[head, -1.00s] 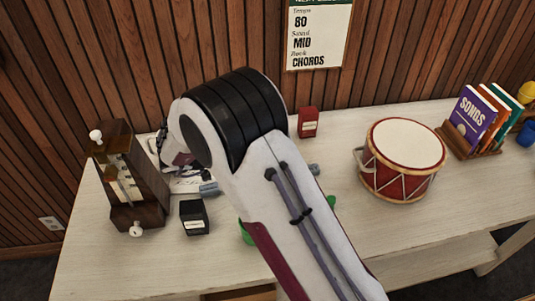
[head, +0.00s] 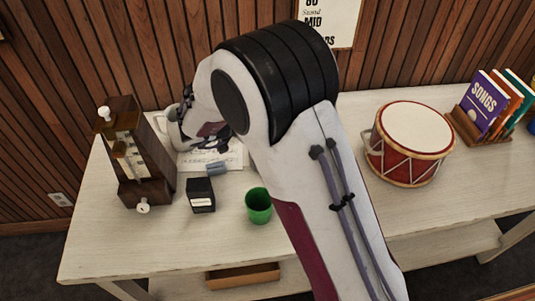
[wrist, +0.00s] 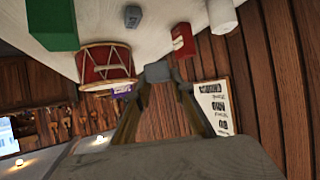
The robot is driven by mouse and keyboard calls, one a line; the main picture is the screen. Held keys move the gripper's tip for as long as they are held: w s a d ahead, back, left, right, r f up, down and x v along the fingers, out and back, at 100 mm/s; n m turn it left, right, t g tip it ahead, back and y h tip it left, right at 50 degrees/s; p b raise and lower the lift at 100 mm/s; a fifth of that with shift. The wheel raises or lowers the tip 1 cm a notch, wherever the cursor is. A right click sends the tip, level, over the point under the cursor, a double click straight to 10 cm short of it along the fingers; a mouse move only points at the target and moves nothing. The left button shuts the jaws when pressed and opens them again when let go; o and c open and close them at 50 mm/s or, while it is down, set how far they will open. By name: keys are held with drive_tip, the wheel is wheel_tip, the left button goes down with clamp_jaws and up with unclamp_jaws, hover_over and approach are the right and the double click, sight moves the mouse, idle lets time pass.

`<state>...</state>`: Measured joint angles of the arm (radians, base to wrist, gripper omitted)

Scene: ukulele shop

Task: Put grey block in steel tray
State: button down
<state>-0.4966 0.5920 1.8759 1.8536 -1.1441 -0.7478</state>
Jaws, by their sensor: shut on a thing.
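My gripper (wrist: 160,88) is shut on a grey block (wrist: 158,71), which shows between the fingertips in the wrist view. In the head view only dark parts of my gripper (head: 216,143) show, low behind my arm above the music sheet, and the held block cannot be made out. A separate small blue-grey piece (head: 216,168) lies on the table by the sheet. Another blue-grey piece (wrist: 132,16) lies on the table in the wrist view. I cannot make out the steel tray in either view; my arm hides part of the table.
A wooden metronome (head: 142,160), a black box (head: 201,195) and a green cup (head: 258,206) stand at the left and front. A red drum (head: 408,155) and a book rack (head: 466,128) stand at the right. A red box (wrist: 182,40) shows in the wrist view.

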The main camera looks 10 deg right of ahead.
drive_tip(key=shift+w+a+r+n+t+y, duration=0.2)
drive_tip(key=shift+w+r+n+t+y, duration=0.2)
drive_tip(key=shift+n+t+y, duration=0.35)
drive_tip(key=a+f+n+t+y, duration=0.3)
drive_tip(key=a+f+n+y, duration=0.1)
drive_tip(key=a+n, duration=0.1)
drive_tip(key=shift+a+n, duration=0.35)
drive_tip(key=shift+a, duration=0.4)
drive_tip(key=shift+t+y, duration=0.25)
drive_tip(key=shift+f, duration=2.95)
drive_tip(key=shift+f, duration=0.1)
drive_tip(key=shift+f, duration=2)
drive_tip(key=shift+f, duration=0.2)
